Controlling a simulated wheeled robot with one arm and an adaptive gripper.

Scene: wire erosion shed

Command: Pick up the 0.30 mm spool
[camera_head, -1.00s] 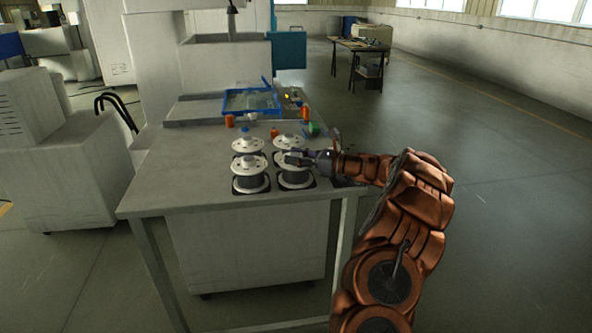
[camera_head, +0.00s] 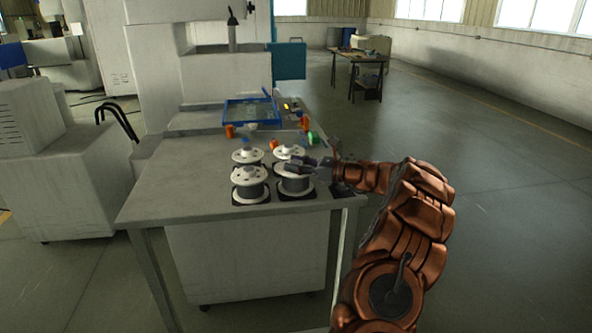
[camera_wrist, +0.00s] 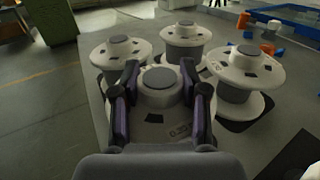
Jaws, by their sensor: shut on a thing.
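The spool in my gripper is the front right one of a group of white-flanged spools with dark windings (camera_head: 294,184). In the head view it appears to stand on its dark pad. In the wrist view its flange (camera_wrist: 152,122) carries a printed label that seems to start with 0.3; the last digit is hard to read. My gripper (camera_head: 312,166) reaches in from the right. In the wrist view my gripper (camera_wrist: 160,88) has its two dark fingers on either side of the raised hub, shut on it. The fingers hide parts of the flange.
Other spools stand close by: front left (camera_head: 250,185), back left (camera_head: 248,156) and back right (camera_head: 290,152). A blue-rimmed tray (camera_head: 228,122) and small orange pieces (camera_head: 305,123) lie farther back. The table's left front (camera_head: 170,190) is clear.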

